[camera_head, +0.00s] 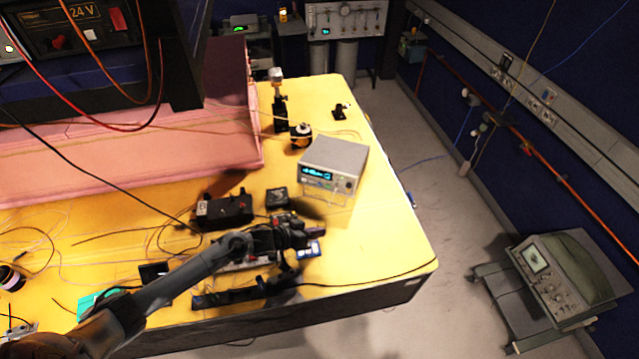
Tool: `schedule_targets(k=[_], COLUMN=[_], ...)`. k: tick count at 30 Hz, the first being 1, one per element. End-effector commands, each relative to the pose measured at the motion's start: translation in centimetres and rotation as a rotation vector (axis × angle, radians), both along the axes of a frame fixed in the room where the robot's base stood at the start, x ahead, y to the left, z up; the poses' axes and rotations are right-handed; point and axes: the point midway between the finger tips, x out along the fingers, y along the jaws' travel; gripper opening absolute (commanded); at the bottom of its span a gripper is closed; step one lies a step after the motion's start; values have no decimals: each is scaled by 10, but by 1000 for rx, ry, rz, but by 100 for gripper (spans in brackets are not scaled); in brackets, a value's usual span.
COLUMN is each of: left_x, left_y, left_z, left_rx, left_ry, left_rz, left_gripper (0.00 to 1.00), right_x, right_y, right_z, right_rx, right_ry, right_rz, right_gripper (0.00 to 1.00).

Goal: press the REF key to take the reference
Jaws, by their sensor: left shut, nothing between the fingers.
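A silver bench instrument (340,157) with a lit cyan display (317,173) stands on the yellow table near its right edge. Its front panel, with small keys below and beside the display, faces the near side. The keys are too small to read, so I cannot tell which is REF. My left arm reaches in from the lower left. My left gripper (318,232) is shut and empty, in front of the instrument and visibly apart from its panel. My right gripper is not in view.
A pink foam enclosure (130,150) fills the table's left rear. Black boxes (223,212) and (277,198), loose cables and a black bar (240,294) lie around my arm. A post mount (280,105) stands behind. An oscilloscope (560,280) on a cart stands right of the table.

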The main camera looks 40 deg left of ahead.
Motion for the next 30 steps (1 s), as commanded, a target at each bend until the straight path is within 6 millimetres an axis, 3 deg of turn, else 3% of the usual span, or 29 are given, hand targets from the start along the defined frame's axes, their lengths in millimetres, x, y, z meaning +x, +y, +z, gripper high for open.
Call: schedule_targets(k=[3, 9, 15, 30], left_x=[16, 27, 29, 33], left_y=[34, 67, 77, 78], left_z=[11, 26, 32, 30], left_rx=[-98, -218, -259, -259], left_ry=[-11, -17, -18, -20], left_rz=[3, 4, 4, 3], left_gripper=[0, 0, 0, 0], right_x=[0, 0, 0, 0], right_y=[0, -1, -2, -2], right_z=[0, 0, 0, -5], right_rx=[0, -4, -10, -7], right_ry=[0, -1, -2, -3], right_rz=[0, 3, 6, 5], right_gripper=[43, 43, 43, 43])
